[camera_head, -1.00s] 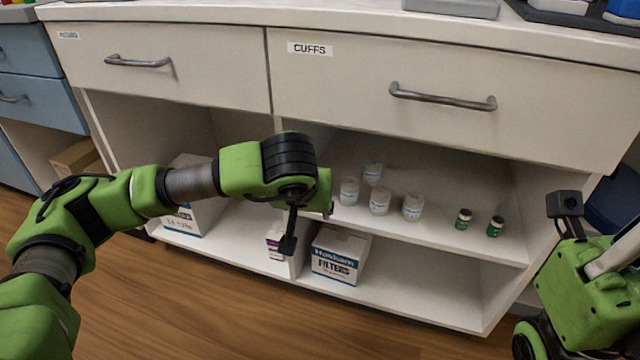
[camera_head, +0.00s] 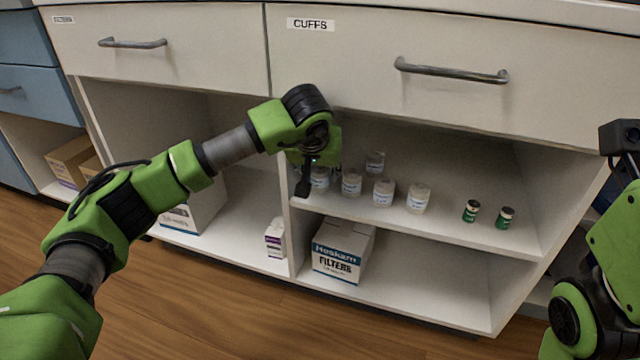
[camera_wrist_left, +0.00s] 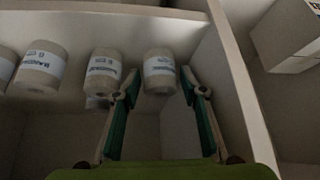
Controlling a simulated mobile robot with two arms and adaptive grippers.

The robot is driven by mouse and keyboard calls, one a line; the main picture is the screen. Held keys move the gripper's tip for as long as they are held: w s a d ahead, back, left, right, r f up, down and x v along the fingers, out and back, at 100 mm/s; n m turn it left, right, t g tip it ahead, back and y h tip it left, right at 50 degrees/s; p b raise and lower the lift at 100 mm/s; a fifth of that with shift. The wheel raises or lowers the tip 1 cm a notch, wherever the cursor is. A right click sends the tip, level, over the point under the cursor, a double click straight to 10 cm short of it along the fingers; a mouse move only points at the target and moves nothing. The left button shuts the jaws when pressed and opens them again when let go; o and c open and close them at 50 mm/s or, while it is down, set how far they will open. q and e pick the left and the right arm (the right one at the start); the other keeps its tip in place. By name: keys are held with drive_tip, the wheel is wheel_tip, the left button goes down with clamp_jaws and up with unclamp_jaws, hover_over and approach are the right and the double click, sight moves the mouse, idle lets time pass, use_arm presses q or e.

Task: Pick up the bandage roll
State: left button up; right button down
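Several white bandage rolls with printed labels stand on the upper shelf under the drawer marked CUFFS. The leftmost roll (camera_head: 320,179) is partly covered by my left wrist. Others include a front roll (camera_head: 383,192) and one further back (camera_head: 375,162). In the left wrist view, my left gripper (camera_wrist_left: 160,85) is open, its two fingers pointing at a roll (camera_wrist_left: 160,66) that shows between their tips. A second roll (camera_wrist_left: 103,68) stands just left of the left fingertip. My right gripper is out of view.
Two green bottles (camera_head: 471,211) stand right on the same shelf. A vertical divider (camera_wrist_left: 236,90) runs close beside my left gripper. The drawer (camera_head: 450,45) overhangs the shelf.

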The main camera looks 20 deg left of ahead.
use_arm(q)
drive_tip(key=shift+b+x, duration=0.35)
drive_tip(key=shift+x, duration=0.7)
drive_tip(key=c, duration=0.7)
drive_tip(key=shift+c, duration=0.2)
drive_tip(key=shift+r+p, duration=0.2)
drive_tip(key=shift+p, duration=0.35)
